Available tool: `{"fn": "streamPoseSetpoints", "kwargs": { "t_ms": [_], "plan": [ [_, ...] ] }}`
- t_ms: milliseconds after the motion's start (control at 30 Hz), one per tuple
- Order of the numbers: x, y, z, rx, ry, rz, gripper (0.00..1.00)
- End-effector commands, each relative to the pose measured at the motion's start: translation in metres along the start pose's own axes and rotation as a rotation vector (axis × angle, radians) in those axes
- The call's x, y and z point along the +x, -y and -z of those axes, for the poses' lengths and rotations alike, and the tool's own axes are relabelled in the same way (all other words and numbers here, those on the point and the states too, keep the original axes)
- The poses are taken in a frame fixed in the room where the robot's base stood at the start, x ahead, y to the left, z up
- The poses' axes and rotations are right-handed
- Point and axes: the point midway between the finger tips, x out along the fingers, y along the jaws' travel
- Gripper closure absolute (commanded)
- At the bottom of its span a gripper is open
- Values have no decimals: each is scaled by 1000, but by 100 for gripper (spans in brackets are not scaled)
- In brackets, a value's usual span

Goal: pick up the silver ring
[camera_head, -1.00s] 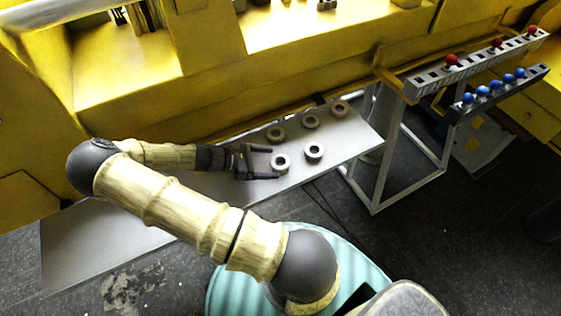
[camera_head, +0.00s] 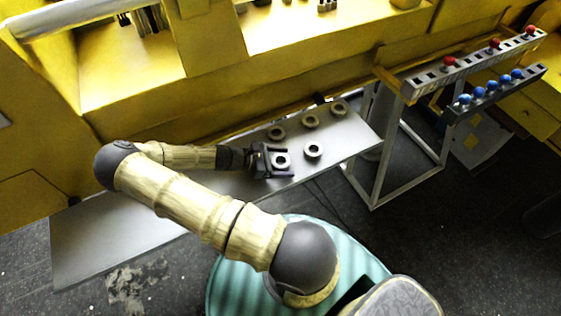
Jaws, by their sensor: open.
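Several rings lie on the long grey table. Two silver rings are in the near row: one (camera_head: 281,161) lies between the open fingers of my gripper (camera_head: 284,162), and the other (camera_head: 313,150) lies just to its right. Three tan-grey rings are in the back row, at the left (camera_head: 276,133), in the middle (camera_head: 310,121) and at the right (camera_head: 339,109). My gripper's fingers point right and straddle the left near ring. I cannot tell whether the fingers touch it.
The grey table (camera_head: 120,235) is bare at its left end. A yellow structure (camera_head: 230,95) rises behind it. To the right, a metal frame (camera_head: 378,180) stands by a rail with red knobs (camera_head: 470,66) and a rail with blue knobs (camera_head: 500,92).

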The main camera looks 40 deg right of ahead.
Motion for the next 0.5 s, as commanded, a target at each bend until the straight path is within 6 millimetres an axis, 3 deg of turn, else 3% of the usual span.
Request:
{"fn": "streamPoseSetpoints", "kwargs": {
  "t_ms": [333, 500],
  "plan": [
    [0, 0, 0, 0, 0, 2, 22],
    [-1, 0, 0, -2, 1, -3, 56]
  ]
}}
